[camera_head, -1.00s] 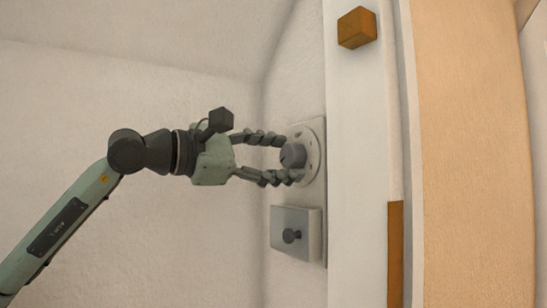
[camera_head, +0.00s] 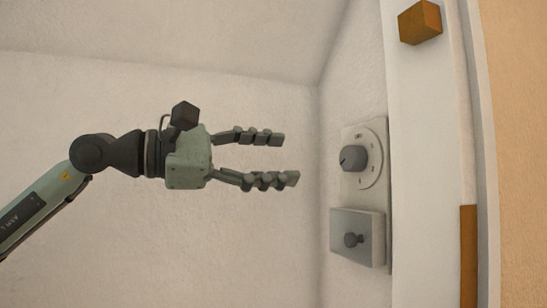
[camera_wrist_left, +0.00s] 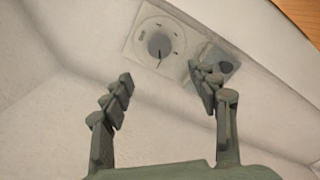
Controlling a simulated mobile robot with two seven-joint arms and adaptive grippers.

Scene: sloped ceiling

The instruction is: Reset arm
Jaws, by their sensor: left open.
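My left gripper (camera_head: 290,158) comes in from the left in the head view, with its two fingers spread apart and nothing between them. It also shows in the left wrist view (camera_wrist_left: 165,85), open and empty. A round grey dial knob (camera_head: 353,158) on a pale wall plate is to the right of the fingertips, with a clear gap between. The dial also shows in the left wrist view (camera_wrist_left: 158,46), beyond the fingers. My right gripper is in neither view.
An orange-brown block (camera_head: 420,22) sticks out from a white frame (camera_head: 425,130) at upper right. A brown strip (camera_head: 468,250) is at lower right. Bare wall surrounds my left arm.

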